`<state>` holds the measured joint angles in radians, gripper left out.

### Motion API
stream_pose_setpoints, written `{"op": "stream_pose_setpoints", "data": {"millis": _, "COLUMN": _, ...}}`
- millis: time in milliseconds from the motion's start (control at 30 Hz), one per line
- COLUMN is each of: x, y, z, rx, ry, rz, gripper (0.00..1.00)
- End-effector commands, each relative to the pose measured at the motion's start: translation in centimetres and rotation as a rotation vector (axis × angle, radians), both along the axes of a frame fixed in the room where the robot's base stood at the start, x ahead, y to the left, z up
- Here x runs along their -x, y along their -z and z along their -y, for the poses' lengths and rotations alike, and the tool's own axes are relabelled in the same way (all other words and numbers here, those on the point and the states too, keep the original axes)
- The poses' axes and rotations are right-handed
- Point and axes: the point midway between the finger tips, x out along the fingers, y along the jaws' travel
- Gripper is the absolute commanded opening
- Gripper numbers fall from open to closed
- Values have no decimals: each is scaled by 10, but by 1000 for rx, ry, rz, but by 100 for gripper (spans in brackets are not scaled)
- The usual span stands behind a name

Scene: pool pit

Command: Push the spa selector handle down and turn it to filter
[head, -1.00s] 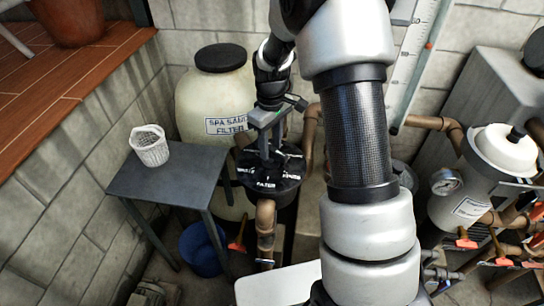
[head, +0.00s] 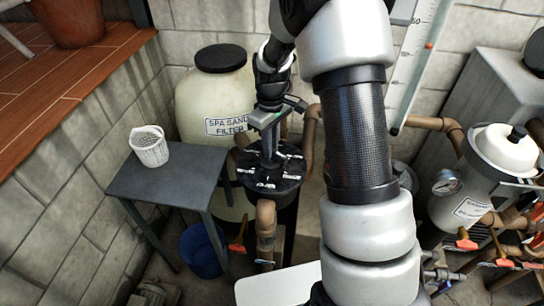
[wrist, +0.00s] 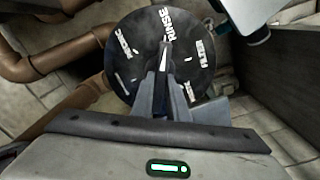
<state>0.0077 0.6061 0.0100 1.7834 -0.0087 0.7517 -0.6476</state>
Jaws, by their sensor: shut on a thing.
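The spa selector valve is a round black dial (head: 284,163) with white position labels. It sits on a dark body in front of the spa sand filter and also fills the upper middle of the wrist view (wrist: 128,60). My gripper (head: 268,148) reaches down onto its centre and is shut on the selector handle (wrist: 163,56). The handle is mostly hidden between the fingers (wrist: 161,92). A white pointer line runs up towards the label RINSE. The label FILTER lies to the right of the pointer. I cannot tell how far down the handle is.
The cream spa sand filter tank (head: 212,95) stands behind the valve. A grey table (head: 185,180) with a white basket (head: 149,150) stands left. Brown pipes (head: 266,222) run close to the valve. A blue bucket (head: 203,250) is below the table.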

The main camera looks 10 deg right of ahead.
Motion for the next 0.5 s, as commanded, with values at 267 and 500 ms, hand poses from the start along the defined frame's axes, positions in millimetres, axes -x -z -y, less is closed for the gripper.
{"op": "stream_pose_setpoints", "data": {"millis": 267, "x": 0, "y": 7, "z": 0, "rx": -1, "ry": 0, "rz": -1, "gripper": 0}}
{"op": "stream_pose_setpoints", "data": {"millis": 500, "x": 1, "y": 7, "z": -1, "rx": 1, "ry": 272, "rz": -2, "gripper": 0}}
